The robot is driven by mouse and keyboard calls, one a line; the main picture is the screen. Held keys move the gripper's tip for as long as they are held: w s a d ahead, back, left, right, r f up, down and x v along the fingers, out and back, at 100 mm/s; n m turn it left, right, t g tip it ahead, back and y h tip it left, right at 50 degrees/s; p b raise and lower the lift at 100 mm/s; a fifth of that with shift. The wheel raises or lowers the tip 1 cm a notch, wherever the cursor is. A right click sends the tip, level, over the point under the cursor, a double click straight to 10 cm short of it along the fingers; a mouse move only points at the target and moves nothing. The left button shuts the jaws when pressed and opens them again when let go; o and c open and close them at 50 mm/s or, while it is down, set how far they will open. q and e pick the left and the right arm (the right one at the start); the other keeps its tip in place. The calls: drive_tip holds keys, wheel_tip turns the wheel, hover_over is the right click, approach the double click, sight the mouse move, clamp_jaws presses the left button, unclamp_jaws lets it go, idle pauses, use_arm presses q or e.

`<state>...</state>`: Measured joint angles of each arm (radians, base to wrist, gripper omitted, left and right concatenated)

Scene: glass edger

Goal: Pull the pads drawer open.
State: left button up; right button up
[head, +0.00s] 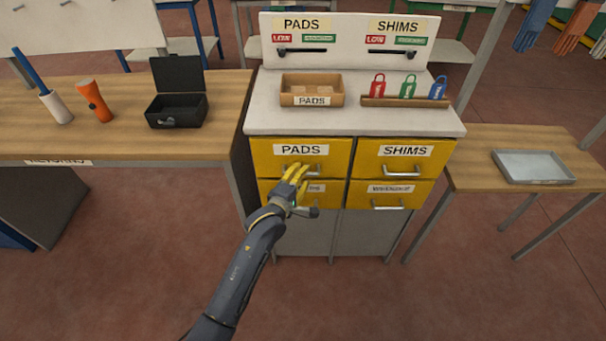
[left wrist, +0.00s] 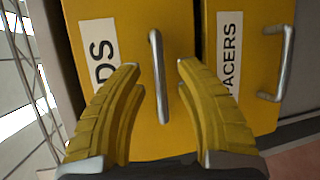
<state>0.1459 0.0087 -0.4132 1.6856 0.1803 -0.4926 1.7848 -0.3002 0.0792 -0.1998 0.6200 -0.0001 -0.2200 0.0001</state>
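The yellow PADS drawer (head: 265,160) is the upper left one of the cabinet and is shut. Its front also shows in the left wrist view (left wrist: 130,40) with part of its label. Its silver bar handle (left wrist: 158,75) runs between the fingers of my left gripper (left wrist: 158,67), which is open. In the head view my left gripper (head: 298,170) is in front of this drawer and partly covers the handle. No finger clearly touches the handle; I cannot tell the exact gap. My right gripper is not in view.
The SHIMS drawer (head: 405,158) is to the right. A lower drawer (left wrist: 235,60) with its own handle lies just below the PADS drawer. On the cabinet top stand a wooden PADS box (head: 312,88) and several coloured padlocks. Benches flank the cabinet; a grey tray (head: 533,166) is right.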

use_arm(q)
drive_tip(key=shift+w+d+f, duration=0.15)
drive_tip(key=shift+w+d, duration=0.15)
drive_tip(key=shift+w, duration=0.3)
drive_tip(key=shift+o, duration=0.3)
clamp_jaws()
